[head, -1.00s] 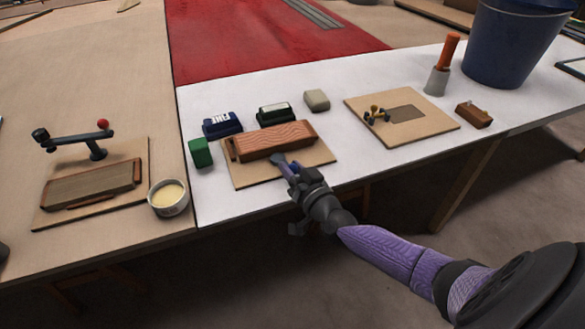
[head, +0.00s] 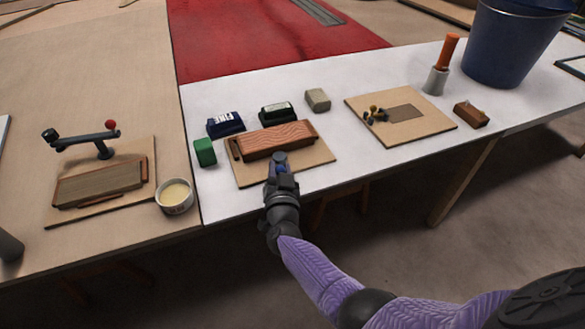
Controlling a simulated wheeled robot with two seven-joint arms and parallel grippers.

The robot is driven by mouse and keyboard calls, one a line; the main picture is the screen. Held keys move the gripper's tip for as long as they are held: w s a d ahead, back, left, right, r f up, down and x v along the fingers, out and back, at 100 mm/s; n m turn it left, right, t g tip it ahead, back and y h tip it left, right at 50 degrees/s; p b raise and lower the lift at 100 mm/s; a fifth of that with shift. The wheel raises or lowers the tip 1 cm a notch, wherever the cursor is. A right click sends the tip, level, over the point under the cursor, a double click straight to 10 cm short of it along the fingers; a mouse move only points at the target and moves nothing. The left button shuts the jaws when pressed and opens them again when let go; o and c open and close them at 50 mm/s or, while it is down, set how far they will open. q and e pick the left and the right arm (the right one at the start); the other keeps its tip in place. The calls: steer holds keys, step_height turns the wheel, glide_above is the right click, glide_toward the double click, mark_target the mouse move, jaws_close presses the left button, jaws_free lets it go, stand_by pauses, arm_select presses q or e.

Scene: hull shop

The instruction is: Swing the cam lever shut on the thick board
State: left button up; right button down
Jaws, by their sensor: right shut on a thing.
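The thick board (head: 278,140) is a reddish-brown wood block with wavy grain. It lies on a thin light wooden base (head: 310,163) on the white table. My right gripper (head: 280,170) is at the near long side of the board, reaching in from below. It is shut on a small dark blue piece, apparently the cam lever (head: 279,159), whose visible end is close to the board's near face. The gripper hides most of the lever, so I cannot tell whether the cam touches the board. My left gripper is not in view.
Left of the base are a green block (head: 205,152) and a cream-filled bowl (head: 175,196). A red-knobbed fixture (head: 104,150) stands further left. Behind are dark blue and dark green blocks. Another base (head: 420,127) and a blue bucket (head: 512,45) are right.

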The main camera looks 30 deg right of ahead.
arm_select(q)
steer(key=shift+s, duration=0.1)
arm_select(e)
steer(key=shift+w+a+m+h, duration=0.15)
steer(key=shift+a+m+h, duration=0.1)
steer(key=shift+m+h, duration=0.15)
steer(key=shift+g, duration=0.3)
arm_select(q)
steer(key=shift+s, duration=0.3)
arm_select(e)
steer(key=shift+c, duration=2.1)
jaws_free()
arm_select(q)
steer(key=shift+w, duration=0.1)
